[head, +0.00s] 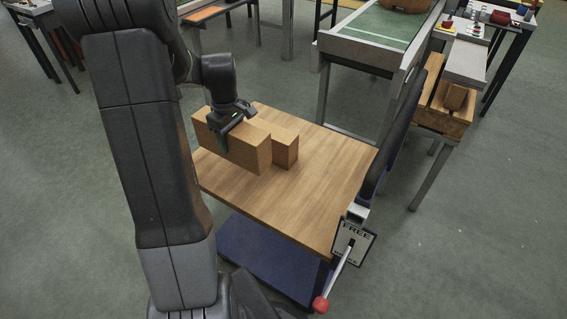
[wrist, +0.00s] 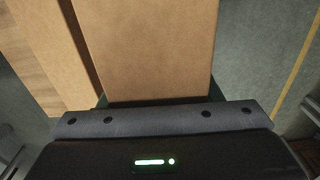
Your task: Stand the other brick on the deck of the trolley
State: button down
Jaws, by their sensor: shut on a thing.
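My gripper (head: 230,118) is shut on a long tan brick (head: 240,147) near the left end of the trolley's wooden deck (head: 315,185). The held brick lies lengthwise; I cannot tell whether its underside touches the deck. In the wrist view the held brick (wrist: 148,50) fills the middle. The other tan brick (head: 286,150) lies on the deck just behind it, roughly parallel, partly hidden by the held one. It shows at the left of the wrist view (wrist: 52,45), with a narrow dark gap between them. The fingertips are mostly hidden.
The deck's right and front parts are bare. At the trolley's right end are a dark upright handle (head: 392,135), a plate reading "FREE" (head: 354,243) and a red-knobbed lever (head: 320,304). A green-topped table (head: 385,25) stands behind; a wooden crate (head: 440,118) is at right.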

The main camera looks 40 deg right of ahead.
jog(key=shift+s+d, duration=0.2)
jog(key=shift+d, duration=0.1)
jog(key=shift+f, duration=4.85)
jog(key=shift+d+f+b, duration=0.1)
jog(key=shift+f+b, duration=0.05)
jog(key=shift+b, duration=0.15)
jog(key=shift+c, duration=2.2)
grip_release()
notch_tip(320, 180, up, 12)
jog(key=shift+r+p, duration=0.1)
jog(key=shift+p, duration=0.3)
jog(key=shift+s, duration=0.1)
